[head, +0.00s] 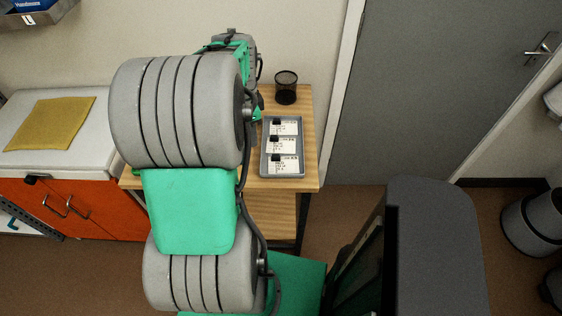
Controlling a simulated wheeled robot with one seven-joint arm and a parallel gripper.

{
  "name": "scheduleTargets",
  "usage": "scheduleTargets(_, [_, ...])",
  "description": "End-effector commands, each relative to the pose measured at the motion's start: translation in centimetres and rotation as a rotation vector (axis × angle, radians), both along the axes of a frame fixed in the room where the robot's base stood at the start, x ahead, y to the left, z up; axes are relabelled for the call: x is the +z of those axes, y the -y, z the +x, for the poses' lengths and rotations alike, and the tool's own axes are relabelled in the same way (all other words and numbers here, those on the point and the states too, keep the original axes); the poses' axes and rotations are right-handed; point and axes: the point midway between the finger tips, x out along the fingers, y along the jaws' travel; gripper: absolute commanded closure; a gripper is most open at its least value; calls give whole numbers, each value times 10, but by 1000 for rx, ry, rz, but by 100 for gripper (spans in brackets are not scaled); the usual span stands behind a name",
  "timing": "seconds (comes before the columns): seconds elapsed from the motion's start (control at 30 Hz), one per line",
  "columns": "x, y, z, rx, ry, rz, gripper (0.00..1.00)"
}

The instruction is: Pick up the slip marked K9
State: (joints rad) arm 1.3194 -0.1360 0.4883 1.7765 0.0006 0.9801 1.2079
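Three white slips lie in a column in a grey tray (264,165) on a wooden table: a far slip (290,128), a middle slip (288,147) and a near slip (289,166). Each has a small black item at its upper left and dark print. The print is too small to read, so I cannot tell which is marked K9. My arm, grey and green, stands to the left of the tray and covers much of the table. My gripper is hidden behind the arm, so its fingers do not show.
A black mesh cup (286,88) stands behind the tray. A white-topped cabinet (70,163) with orange doors is at the left, with a yellow cloth (50,123) on it. A grey door (430,90) is at the right. The table's right edge is close to the tray.

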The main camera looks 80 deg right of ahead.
Motion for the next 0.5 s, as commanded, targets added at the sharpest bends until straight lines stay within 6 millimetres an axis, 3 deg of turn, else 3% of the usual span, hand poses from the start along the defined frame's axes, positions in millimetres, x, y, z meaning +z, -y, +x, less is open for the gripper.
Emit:
scheduleTargets(0.03, [-7, 11, -30, -134, -2, 16, 60])
scheduleTargets(0.1, [-14, 20, -57, -271, -3, 28, 60])
scheduleTargets(0.17, [-18, 24, -70, -335, -3, 34, 60])
scheduleTargets(0.5, [-62, 18, -73, -361, -4, 38, 60])
